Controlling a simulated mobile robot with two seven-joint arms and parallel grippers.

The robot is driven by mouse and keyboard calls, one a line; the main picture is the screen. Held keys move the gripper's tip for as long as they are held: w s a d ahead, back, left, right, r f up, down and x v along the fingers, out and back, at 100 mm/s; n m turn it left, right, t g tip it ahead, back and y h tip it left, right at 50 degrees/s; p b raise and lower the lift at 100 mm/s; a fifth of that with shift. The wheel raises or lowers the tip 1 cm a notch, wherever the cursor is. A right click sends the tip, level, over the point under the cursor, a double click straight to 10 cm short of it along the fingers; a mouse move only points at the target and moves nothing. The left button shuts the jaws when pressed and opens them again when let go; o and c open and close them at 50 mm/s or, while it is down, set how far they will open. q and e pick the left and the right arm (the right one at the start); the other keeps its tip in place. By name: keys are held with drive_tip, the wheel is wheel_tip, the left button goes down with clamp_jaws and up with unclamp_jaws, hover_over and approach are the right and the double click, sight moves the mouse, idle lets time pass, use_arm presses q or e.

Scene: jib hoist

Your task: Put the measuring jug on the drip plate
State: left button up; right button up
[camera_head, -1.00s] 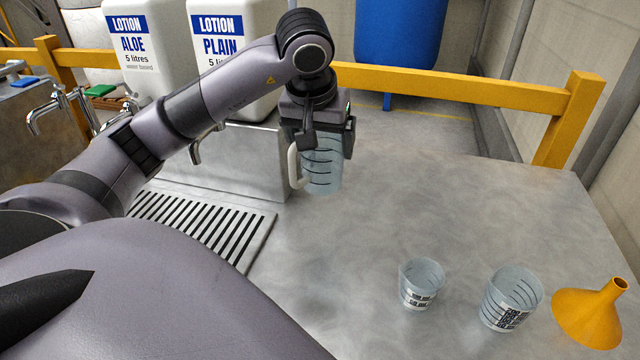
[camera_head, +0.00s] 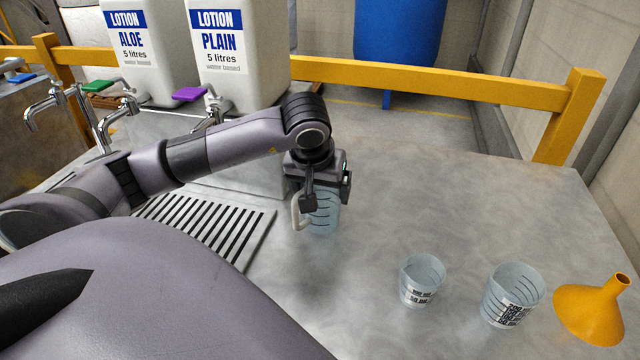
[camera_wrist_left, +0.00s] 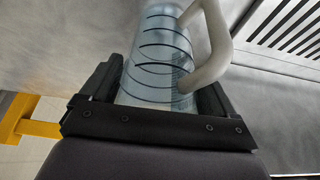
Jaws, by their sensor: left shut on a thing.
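The measuring jug (camera_head: 326,217) is clear bluish with dark rings and a white handle. My left gripper (camera_head: 322,196) is shut on it and holds it upright, right of the drip plate. In the left wrist view the jug (camera_wrist_left: 158,50) sits between the two fingers (camera_wrist_left: 160,95), its handle to the right. I cannot tell whether the jug's base touches the bench. The drip plate (camera_head: 262,233) is a slotted metal plate left of the jug, partly hidden by my arm. It also shows at the upper right of the left wrist view (camera_wrist_left: 262,48). My right gripper is not in view.
Two clear beakers, a smaller (camera_head: 421,280) and a larger (camera_head: 510,295), and an orange funnel (camera_head: 592,310) stand at the right. Lotion containers (camera_head: 235,80) with taps stand behind the plate. A yellow rail (camera_head: 440,84) runs along the back. The bench middle is clear.

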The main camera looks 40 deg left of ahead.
use_arm(q)
drive_tip(key=shift+f, duration=0.2)
drive_tip(key=o, duration=0.8)
drive_tip(key=shift+r, duration=0.15)
